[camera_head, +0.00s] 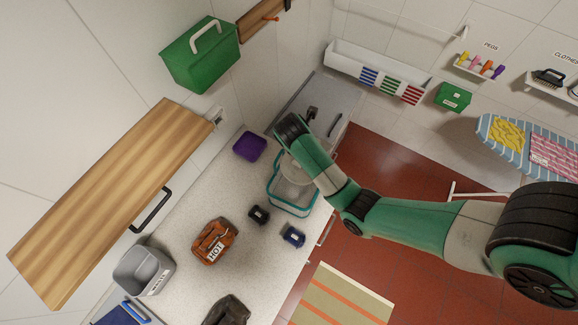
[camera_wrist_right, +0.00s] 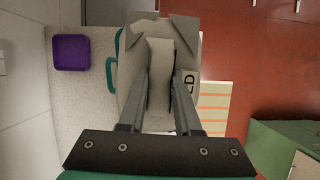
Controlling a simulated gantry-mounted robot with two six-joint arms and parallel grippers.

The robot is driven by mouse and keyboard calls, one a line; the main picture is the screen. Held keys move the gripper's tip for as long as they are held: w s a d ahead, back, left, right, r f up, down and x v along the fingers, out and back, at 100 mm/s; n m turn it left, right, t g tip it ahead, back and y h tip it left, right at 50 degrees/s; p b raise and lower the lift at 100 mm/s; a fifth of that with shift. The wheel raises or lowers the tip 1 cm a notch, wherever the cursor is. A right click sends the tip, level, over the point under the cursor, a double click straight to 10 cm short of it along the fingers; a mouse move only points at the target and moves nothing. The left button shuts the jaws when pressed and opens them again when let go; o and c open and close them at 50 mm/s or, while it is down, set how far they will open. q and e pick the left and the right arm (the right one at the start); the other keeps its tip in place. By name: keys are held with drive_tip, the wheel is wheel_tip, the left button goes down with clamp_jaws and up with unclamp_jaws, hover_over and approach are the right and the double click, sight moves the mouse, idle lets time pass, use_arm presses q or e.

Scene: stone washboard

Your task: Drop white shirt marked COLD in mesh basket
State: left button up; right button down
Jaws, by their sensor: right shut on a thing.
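A white-grey folded shirt (camera_wrist_right: 160,30) hangs in my right gripper (camera_wrist_right: 160,76), which is shut on it; part of a dark-lettered label shows at its right side. In the head view the shirt (camera_head: 294,168) is partly hidden by my right arm, over the teal-rimmed mesh basket (camera_head: 292,209) on the counter. Whether the shirt touches the basket I cannot tell. A teal piece of the basket (camera_wrist_right: 110,76) shows left of the shirt in the wrist view; the rest is hidden under it. My left gripper is not in view.
On the pale counter (camera_head: 185,225) lie an orange bundle marked HOT (camera_head: 214,241), two small dark items, a purple block (camera_head: 249,146), a grey bin (camera_head: 143,270) and a dark bundle (camera_head: 227,311). A wooden cabinet (camera_head: 110,200) overhangs the left side.

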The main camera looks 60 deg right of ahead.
drive_tip(key=shift+s+d+r, duration=0.1)
drive_tip(key=shift+d, duration=0.1)
drive_tip(key=shift+f, duration=3)
